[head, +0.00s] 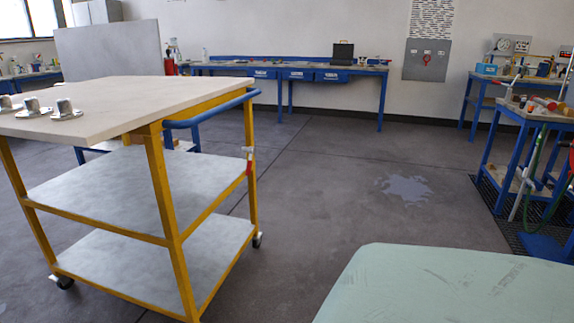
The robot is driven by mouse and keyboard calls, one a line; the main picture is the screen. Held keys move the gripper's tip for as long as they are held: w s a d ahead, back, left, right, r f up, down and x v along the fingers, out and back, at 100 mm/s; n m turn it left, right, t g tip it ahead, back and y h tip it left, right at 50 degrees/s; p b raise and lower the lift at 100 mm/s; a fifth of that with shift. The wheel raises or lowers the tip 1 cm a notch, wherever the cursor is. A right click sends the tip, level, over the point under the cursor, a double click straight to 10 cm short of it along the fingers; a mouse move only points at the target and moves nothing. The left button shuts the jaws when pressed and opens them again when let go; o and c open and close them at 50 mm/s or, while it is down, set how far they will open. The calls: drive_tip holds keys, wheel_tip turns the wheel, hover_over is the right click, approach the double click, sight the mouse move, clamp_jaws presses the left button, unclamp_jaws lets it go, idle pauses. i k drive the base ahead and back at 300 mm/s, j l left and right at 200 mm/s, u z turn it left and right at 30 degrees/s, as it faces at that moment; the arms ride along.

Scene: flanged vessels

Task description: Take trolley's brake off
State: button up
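The trolley has a yellow frame, a pale top (120,95), two grey lower shelves (140,185) and a blue push handle (215,108) on its right side. It stands at the left of the head view. A small red and white lever-like fitting (249,160) sits on its far right yellow post; I cannot tell its exact setting. Dark casters show at the far right corner (257,240) and the near left (64,282); the nearest right corner's wheel is out of frame. My gripper is not in view.
Several shiny metal flanged pieces (64,109) stand on the trolley top's left. A blue bench (382,95) lines the back wall. A blue work table (497,165) with tools and a green hose stands right. The grey floor between is open, with a pale wet-looking patch (405,189).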

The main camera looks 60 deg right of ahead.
sight(250, 163)
drive_tip(key=z, duration=2.05)
drive_tip(key=i+j+z, duration=0.3)
drive_tip(key=z, duration=0.15)
drive_tip(key=i+j+z, duration=0.25)
drive_tip(key=j+z, duration=0.2)
drive_tip(key=i+j, duration=0.15)
drive_tip(key=j, duration=0.15)
drive_tip(key=i+j, duration=0.15)
drive_tip(key=j, duration=0.2)
drive_tip(key=i+j+z, duration=0.1)
drive_tip(key=j, duration=0.2)
drive_tip(key=i+j, duration=0.2)
drive_tip(key=j, duration=0.15)
drive_tip(key=i+j, duration=0.1)
drive_tip(key=j, duration=0.2)
